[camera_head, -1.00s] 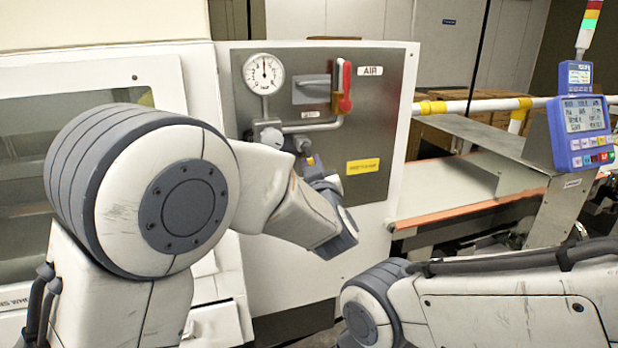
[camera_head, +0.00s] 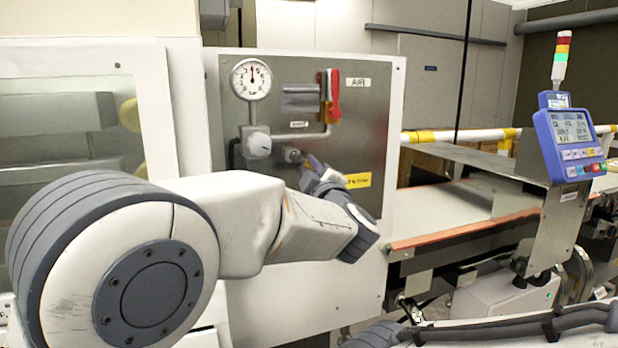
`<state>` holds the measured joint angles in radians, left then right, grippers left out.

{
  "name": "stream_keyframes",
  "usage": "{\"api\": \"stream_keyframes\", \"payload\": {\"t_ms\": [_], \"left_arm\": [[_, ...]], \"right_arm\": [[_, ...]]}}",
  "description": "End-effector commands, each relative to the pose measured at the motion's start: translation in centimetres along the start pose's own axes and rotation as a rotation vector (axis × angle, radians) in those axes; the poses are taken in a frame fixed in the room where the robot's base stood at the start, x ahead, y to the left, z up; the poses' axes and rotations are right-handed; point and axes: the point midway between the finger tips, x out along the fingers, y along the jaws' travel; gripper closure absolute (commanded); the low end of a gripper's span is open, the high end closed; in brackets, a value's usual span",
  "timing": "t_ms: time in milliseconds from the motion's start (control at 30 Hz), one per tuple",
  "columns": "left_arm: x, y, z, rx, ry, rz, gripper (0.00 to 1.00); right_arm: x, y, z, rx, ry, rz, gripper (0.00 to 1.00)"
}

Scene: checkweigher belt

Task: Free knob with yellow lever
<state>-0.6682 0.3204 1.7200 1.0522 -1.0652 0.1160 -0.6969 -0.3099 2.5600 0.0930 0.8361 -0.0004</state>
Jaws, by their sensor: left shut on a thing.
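A small metal fitting (camera_head: 292,155) sits right of the knob. My left gripper (camera_head: 316,168) reaches the panel just right of this fitting. Nothing of mine touches the pale knob. My right gripper is out of view; only part of my right arm shows at the bottom right.
A red handle (camera_head: 334,95) stands upright by the AIR label (camera_head: 357,82), above my gripper. A conveyor belt (camera_head: 460,215) and a blue display unit (camera_head: 570,145) stand at the right.

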Motion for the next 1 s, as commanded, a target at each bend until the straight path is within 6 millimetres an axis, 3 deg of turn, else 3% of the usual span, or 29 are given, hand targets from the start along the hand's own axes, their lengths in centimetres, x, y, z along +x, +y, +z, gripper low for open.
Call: {"api": "stream_keyframes", "payload": {"t_ms": [567,600,667,1000], "left_arm": [[-0.03,0.12,0.07,-0.035,0.006,0.0,1.0],[-0.02,0.12,0.07,-0.035,0.006,0.0,0.75],[-0.02,0.12,0.06,-0.035,0.006,0.0,0.54],[-0.15,0.11,0.05,-0.034,0.006,0.0,0.54]], "right_arm": [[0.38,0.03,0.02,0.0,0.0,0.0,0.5],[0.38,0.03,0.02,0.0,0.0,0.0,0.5],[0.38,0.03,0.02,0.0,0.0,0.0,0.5],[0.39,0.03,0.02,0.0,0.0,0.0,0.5]]}}
